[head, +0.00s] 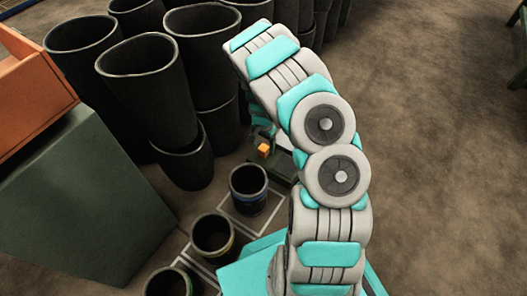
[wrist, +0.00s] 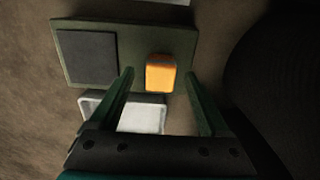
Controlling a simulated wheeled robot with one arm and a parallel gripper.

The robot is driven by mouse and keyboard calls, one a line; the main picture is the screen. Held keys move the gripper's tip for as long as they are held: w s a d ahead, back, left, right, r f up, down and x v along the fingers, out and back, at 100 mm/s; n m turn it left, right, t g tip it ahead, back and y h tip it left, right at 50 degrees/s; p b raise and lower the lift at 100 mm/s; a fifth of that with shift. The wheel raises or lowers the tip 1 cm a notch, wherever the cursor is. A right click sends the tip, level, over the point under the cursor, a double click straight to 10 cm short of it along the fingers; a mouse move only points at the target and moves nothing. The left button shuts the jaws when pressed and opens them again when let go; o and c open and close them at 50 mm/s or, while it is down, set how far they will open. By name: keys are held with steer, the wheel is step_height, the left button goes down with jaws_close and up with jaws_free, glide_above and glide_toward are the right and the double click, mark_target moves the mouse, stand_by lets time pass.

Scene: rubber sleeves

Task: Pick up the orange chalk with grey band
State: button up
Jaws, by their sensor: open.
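The orange chalk (wrist: 160,73) shows in the wrist view as a small orange block on a dark green board (wrist: 118,35). Its grey band cannot be made out. In the head view the orange chalk (head: 264,150) is small, left of my arm. My gripper (wrist: 158,80) is open, its two green fingers pointing toward the board. The chalk lies between the fingertip lines, nearer the left finger, and neither finger visibly touches it. In the head view my arm hides most of the board and the gripper.
A dark grey pad (wrist: 87,57) lies on the board, left of the chalk. A white tray (wrist: 145,116) shows behind the fingers. Tall black sleeves (head: 145,90) crowd the upper left, and black cups (head: 248,188) stand nearby. Open floor (head: 430,110) lies to the right.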

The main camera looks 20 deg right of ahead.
step_height(320, 180, down, 3)
steer(key=shift+r, duration=0.15)
jaws_close()
stand_by(0.6)
